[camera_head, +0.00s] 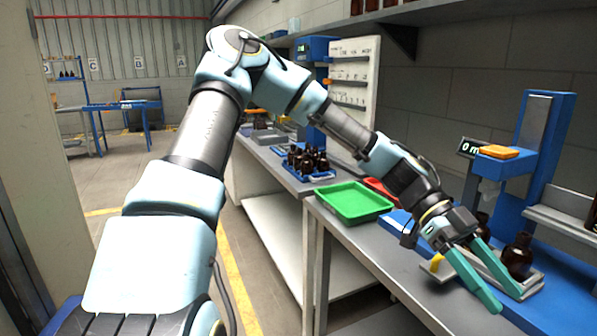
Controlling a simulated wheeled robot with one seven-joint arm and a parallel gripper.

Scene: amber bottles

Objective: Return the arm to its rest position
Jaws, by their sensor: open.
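My arm reaches from the lower left up over the bench and down to the right. My gripper (510,301) has two green fingers spread apart with nothing between them that I can see. It is low over the right part of the grey bench (385,262), at a small light tray (535,284). A dark amber bottle (517,256) stands upright just beyond the right finger, apart from it as far as I can tell. Another amber bottle (481,224) is partly hidden behind my wrist.
A blue machine (545,130) with a display stands behind the gripper at the right. A green tray (353,202) lies empty on the bench, with a red tray (384,190) behind it. A blue rack of amber bottles (307,163) stands farther back. A shelf (430,14) overhangs the wall.

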